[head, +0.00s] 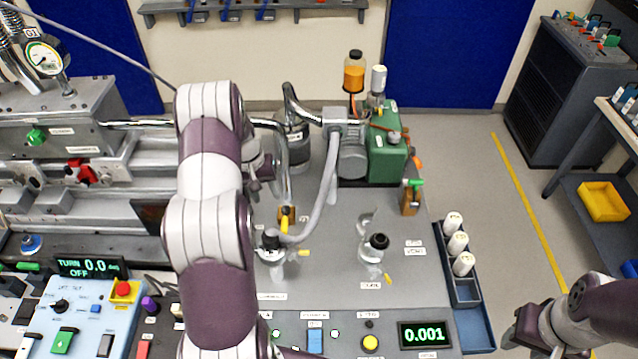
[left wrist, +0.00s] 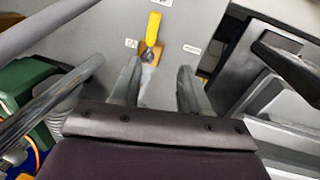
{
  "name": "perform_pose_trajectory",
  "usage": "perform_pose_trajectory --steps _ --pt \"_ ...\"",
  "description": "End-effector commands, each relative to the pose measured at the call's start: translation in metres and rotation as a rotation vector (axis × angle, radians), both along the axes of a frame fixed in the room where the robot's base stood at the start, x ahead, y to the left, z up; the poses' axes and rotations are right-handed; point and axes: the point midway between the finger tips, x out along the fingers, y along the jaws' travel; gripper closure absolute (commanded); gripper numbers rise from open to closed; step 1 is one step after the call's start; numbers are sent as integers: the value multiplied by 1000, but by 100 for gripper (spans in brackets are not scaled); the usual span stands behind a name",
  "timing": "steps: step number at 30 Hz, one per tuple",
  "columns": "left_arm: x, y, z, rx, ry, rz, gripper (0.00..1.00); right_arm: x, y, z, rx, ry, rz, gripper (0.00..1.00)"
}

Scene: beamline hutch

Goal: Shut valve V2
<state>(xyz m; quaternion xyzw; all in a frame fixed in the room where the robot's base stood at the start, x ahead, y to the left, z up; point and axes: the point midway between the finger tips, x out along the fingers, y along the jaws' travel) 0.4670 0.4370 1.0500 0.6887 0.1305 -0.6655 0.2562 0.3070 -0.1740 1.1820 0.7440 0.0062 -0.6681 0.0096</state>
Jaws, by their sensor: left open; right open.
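A small valve with a yellow lever (head: 285,224) and a brass body stands on the grey bench panel, just right of my left arm. I cannot read its label, so I cannot confirm it is V2. In the left wrist view the yellow lever (left wrist: 153,29) points up the picture from the brass body, ahead of the fingers. My left gripper (head: 262,172) is partly hidden by my arm in the head view; in the left wrist view its fingers (left wrist: 158,88) are apart and empty, short of the valve. My right gripper (head: 516,342) is open at the lower right, away from the valves.
A grey hose (head: 322,190) and metal pipes run close beside the yellow lever. Two black-knobbed valves (head: 378,242) stand nearer the front. A green-handled brass valve (head: 411,198) stands by the green pump (head: 385,150). A control box (head: 75,310) sits front left.

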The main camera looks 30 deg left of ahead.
Motion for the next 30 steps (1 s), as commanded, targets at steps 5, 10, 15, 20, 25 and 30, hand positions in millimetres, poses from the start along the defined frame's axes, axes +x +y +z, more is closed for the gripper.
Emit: perform_pose_trajectory --steps 5,10,15,20,25,30 --pt "5 -4 -1 -19 -9 -51 55 0 0 6 0 0 0 57" --pt "8 -11 -36 -18 -8 -51 55 0 0 25 0 0 0 57" --pt "12 -19 -80 -17 -10 -52 55 1 0 41 0 -1 0 57" --pt "14 -23 -107 -15 -11 -51 55 0 0 48 0 -1 0 57" --pt "16 -24 -117 -14 -14 -51 55 0 0 49 0 0 0 57" --pt "16 -24 -118 -14 -14 -51 55 0 0 48 0 0 0 57"
